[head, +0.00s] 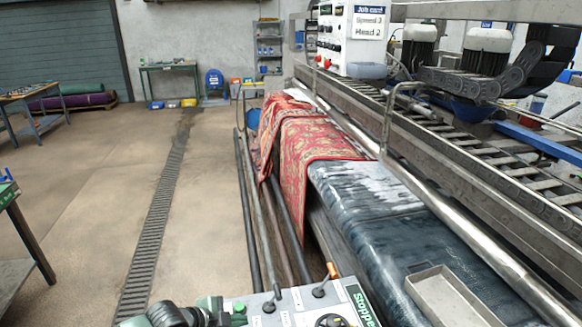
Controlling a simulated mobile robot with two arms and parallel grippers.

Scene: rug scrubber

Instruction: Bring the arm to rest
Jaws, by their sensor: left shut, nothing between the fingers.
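My left gripper (214,314) shows only in part at the bottom edge of the head view, with dark links and a green part. It is shut and empty. It is beside the left end of a grey control panel (290,305) with a green button, black knobs and an orange-tipped lever (331,271). I cannot tell whether it touches the panel. My right gripper is not in view.
A red patterned rug (310,150) drapes over the machine's rails, beside a wet dark bed (370,200) and a metal tray (455,297). A table (12,215) stands at the left. Open floor with a drain grate (160,215) lies between.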

